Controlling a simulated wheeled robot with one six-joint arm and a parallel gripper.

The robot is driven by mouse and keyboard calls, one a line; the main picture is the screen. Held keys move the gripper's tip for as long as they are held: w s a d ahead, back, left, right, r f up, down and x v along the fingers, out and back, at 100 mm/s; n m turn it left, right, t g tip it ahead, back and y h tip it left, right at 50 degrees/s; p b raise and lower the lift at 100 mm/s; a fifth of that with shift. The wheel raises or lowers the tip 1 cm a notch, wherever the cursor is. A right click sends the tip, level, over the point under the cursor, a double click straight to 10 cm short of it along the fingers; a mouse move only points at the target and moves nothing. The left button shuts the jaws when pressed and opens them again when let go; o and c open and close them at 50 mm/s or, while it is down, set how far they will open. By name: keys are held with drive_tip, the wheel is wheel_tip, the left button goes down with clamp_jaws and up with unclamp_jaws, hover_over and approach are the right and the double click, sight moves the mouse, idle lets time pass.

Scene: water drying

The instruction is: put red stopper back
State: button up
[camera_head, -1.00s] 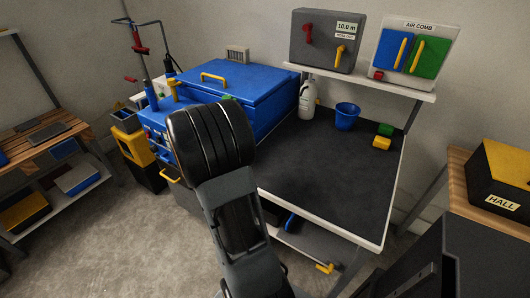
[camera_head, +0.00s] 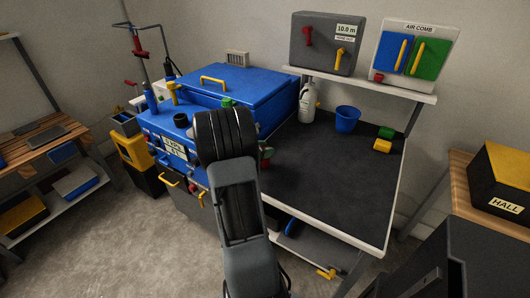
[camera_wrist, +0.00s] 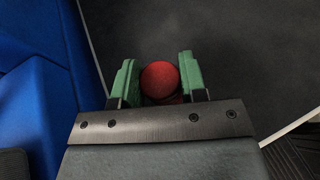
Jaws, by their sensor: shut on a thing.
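My gripper (camera_wrist: 157,66) has green fingers, closed around a round red stopper (camera_wrist: 161,81). The stopper shows between the two fingers in the wrist view, with its lower part hidden by the gripper body. In the head view my arm's dark wrist hides most of the gripper; a bit of green finger shows just right of it. There the gripper is beside the right side of the blue machine (camera_head: 240,88), by the left edge of the dark worktop (camera_head: 335,170). The wrist view looks past the stopper onto a dark surface, with blue at the left.
A black round fitting (camera_head: 181,120) and a green knob (camera_head: 227,102) are on the blue machine. A white bottle (camera_head: 307,102), a blue bucket (camera_head: 347,118), and green and yellow blocks (camera_head: 383,145) stand on the worktop. Its middle is clear.

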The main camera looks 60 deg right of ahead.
drive_tip(key=shift+f, duration=0.5)
drive_tip(key=shift+f, duration=0.1)
drive_tip(key=o, duration=1)
drive_tip(key=shift+o, duration=0.2)
